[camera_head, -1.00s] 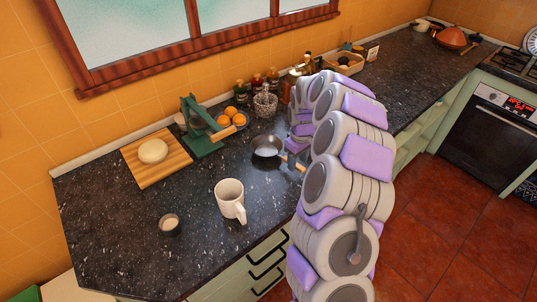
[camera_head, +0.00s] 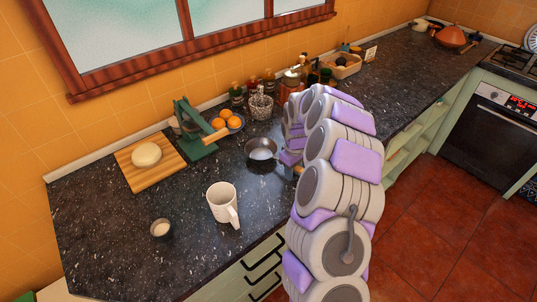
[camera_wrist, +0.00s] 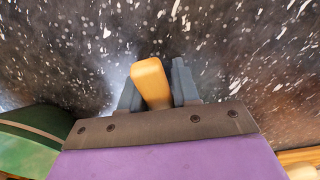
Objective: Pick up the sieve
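The sieve (camera_head: 261,152) is a round grey metal bowl on the dark countertop, left of my arm. Its handle side points right, towards my gripper, and is mostly hidden by the arm in the head view. In the wrist view a light wooden handle (camera_wrist: 151,84) stands between the two grey fingers of my gripper (camera_wrist: 156,88). The fingers sit close against both sides of the handle, and my gripper looks shut on it. The bowl cannot be made out in the wrist view.
A cutting board (camera_head: 137,178) with dough lies at left.

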